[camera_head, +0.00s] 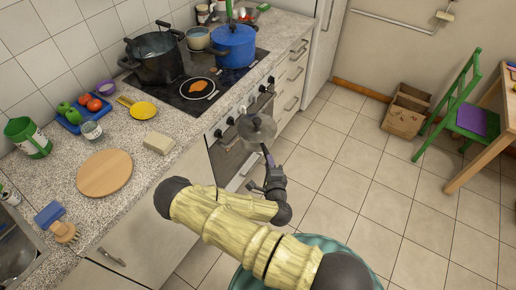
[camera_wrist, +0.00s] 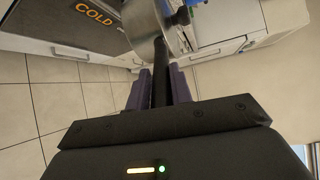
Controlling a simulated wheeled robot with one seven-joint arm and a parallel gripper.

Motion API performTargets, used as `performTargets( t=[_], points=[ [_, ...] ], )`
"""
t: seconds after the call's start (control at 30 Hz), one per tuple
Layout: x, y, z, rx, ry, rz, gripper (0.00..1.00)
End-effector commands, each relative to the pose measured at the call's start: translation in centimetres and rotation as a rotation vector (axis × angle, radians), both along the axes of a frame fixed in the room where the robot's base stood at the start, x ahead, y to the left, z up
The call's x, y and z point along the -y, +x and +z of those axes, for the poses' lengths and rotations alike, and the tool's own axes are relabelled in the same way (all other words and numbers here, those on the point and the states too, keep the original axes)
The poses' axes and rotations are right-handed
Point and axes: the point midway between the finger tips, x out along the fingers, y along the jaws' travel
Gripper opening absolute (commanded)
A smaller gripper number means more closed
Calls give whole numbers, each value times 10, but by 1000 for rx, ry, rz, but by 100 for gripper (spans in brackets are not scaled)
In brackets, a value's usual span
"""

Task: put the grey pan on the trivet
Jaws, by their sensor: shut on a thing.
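The grey pan (camera_head: 262,136) is held off the counter, in front of the stove's front panel in the head view. My gripper (camera_head: 271,172) is shut on its dark handle, below the pan in the picture. In the wrist view the handle runs between the two fingers of my gripper (camera_wrist: 161,88), and part of the pan's metal body (camera_wrist: 146,22) shows at the top. The trivet appears to be the round wooden disc (camera_head: 104,173) lying flat on the counter at the left, bare on top and well apart from the pan.
A black pot (camera_head: 157,62) and a blue pot (camera_head: 234,46) stand on the hob. A yellow spoon-like item (camera_head: 143,110), a pale block (camera_head: 159,144), a glass (camera_head: 92,130) and a green mug (camera_head: 28,138) stand near the disc. A brush (camera_head: 64,232) lies by the sink.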

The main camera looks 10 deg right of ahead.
Motion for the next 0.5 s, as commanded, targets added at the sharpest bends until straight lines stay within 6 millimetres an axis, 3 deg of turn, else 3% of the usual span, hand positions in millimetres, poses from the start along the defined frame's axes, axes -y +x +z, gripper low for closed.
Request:
performTargets(
  t=[0.03, 0.2, 0.33, 0.5],
  points=[
    [7, -3, -22, 4, -5, 5, 0],
    [21, -11, -60, 6, -4, 19, 0],
    [28, -16, -78, 7, -2, 26, 0],
    [31, -18, -86, 8, -1, 29, 0]
  ],
)
